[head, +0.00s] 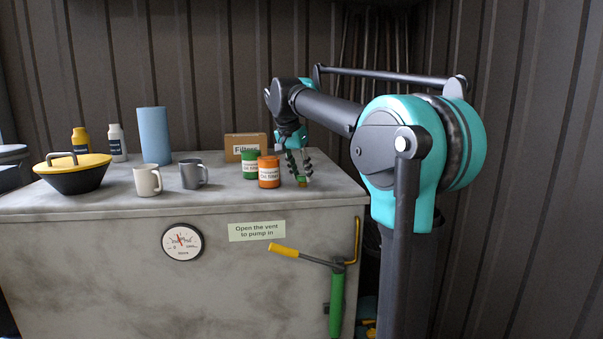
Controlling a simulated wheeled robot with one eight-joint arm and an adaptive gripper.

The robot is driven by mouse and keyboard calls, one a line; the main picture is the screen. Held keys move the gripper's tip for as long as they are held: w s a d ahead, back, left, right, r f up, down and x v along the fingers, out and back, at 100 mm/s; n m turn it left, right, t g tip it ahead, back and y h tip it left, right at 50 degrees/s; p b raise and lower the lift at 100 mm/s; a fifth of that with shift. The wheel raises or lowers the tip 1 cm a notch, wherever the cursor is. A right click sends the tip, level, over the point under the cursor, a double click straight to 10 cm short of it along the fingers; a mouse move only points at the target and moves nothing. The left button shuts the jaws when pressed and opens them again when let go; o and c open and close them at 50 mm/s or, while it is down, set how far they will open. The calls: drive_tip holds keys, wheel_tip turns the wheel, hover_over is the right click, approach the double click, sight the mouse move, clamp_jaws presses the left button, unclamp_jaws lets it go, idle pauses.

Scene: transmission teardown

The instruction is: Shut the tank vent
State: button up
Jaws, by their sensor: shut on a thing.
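The tank (110,250) is a big grey box with a mottled front and a flat top. My gripper (303,178) points down at the top's right end, just right of the orange oil filter can. Its dark fingers are closed around a small green and orange piece, the vent (302,182), low on the tank top. The fingers hide most of the vent, so I cannot tell whether it is open or shut. A sign on the front (257,231) reads "Open the vent to pump in".
An orange can (269,171) and a green can (250,164) stand close left of my gripper, with a Filters box (246,143) behind. Mugs (147,180), a blue cylinder (154,136) and a yellow-lidded bowl (75,176) stand further left. A gauge (182,243) and hand pump (336,300) are on the front.

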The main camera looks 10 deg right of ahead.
drive_tip(key=shift+m, duration=0.3)
drive_tip(key=o, duration=1.2)
drive_tip(key=shift+c, duration=0.2)
drive_tip(key=v, duration=1.2)
drive_tip(key=shift+w, duration=0.15)
